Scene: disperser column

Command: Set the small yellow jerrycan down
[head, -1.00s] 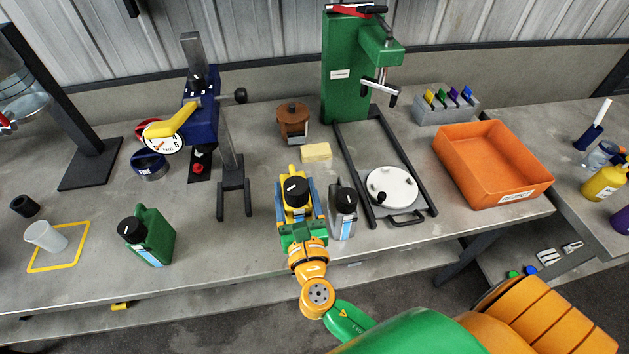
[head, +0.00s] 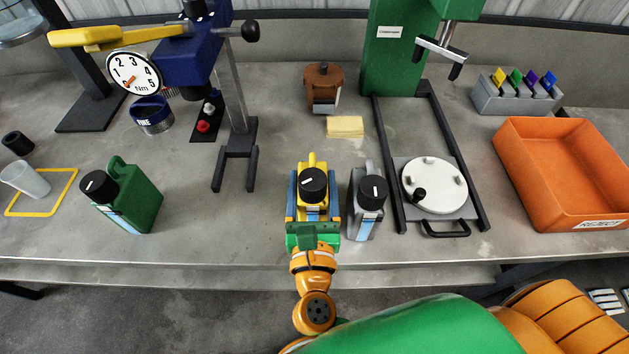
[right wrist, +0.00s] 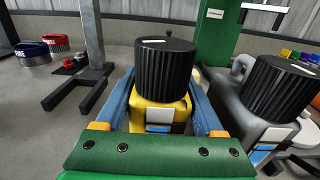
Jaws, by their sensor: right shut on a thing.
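The small yellow jerrycan (head: 313,207) has a black cap and stands upright at the front middle of the bench. My right gripper (head: 313,212) is shut on it, with a blue finger along each side. In the right wrist view the jerrycan (right wrist: 160,115) sits between the two fingers, its cap toward me. Its base is hidden by the gripper, so I cannot tell whether it touches the bench. My left gripper is not in view.
A grey jerrycan (head: 366,210) stands close on the right, beside the right finger. A green jerrycan (head: 134,203) stands to the left with free bench between. A yellow sponge (head: 345,127) lies behind. A green press with a white round plate (head: 434,184) is further right, then an orange reject bin (head: 563,170).

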